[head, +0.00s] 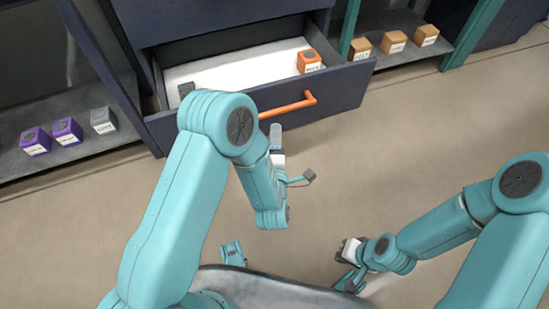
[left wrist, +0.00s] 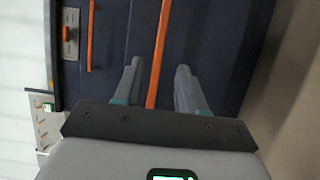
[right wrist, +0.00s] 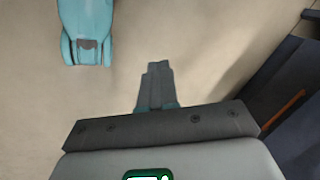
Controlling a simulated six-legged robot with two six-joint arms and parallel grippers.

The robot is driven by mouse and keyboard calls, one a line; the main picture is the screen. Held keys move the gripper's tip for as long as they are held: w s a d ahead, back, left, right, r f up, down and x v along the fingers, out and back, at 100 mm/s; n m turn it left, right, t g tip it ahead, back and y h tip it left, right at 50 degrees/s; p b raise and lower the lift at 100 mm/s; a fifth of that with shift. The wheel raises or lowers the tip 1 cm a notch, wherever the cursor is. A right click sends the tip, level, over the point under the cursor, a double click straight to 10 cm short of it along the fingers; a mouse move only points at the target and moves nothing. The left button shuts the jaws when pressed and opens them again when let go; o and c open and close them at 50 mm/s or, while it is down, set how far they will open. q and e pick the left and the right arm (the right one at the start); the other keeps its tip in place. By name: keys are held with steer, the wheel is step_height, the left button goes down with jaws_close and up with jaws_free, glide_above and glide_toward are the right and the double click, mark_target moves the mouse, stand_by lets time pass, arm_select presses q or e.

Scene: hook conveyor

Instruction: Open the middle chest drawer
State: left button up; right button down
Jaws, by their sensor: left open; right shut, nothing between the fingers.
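The dark chest has one drawer (head: 335,90) pulled out, with an orange handle (head: 288,107) on its front and a white floor. In the left wrist view an orange bar handle (left wrist: 158,50) on a dark front runs between the fingers of my left gripper (left wrist: 155,85). That gripper is open, with a finger on each side of the bar; contact cannot be told. A second orange handle (left wrist: 91,35) is to its left. In the head view my left gripper (head: 276,135) is just below the open drawer's front. My right gripper (right wrist: 155,75) is shut and empty, above the floor.
An orange box (head: 309,61) and a dark box (head: 186,89) are in the open drawer. Purple boxes (head: 68,131) and a grey box (head: 103,120) stand on the left shelf. Orange-brown boxes (head: 395,41) stand on the right shelf. The floor (head: 420,130) at right is clear.

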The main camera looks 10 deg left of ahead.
arm_select(q)
steer(key=b+v, duration=0.4)
steer(key=v, duration=0.5)
steer(key=shift+s, duration=0.2)
arm_select(e)
steer(key=shift+t, duration=0.5)
steer(key=w+f, duration=0.1)
steer(key=f, duration=0.1)
steer(key=w+f, duration=0.1)
steer(key=shift+w+d+f, duration=0.25)
steer(key=shift+w, duration=0.05)
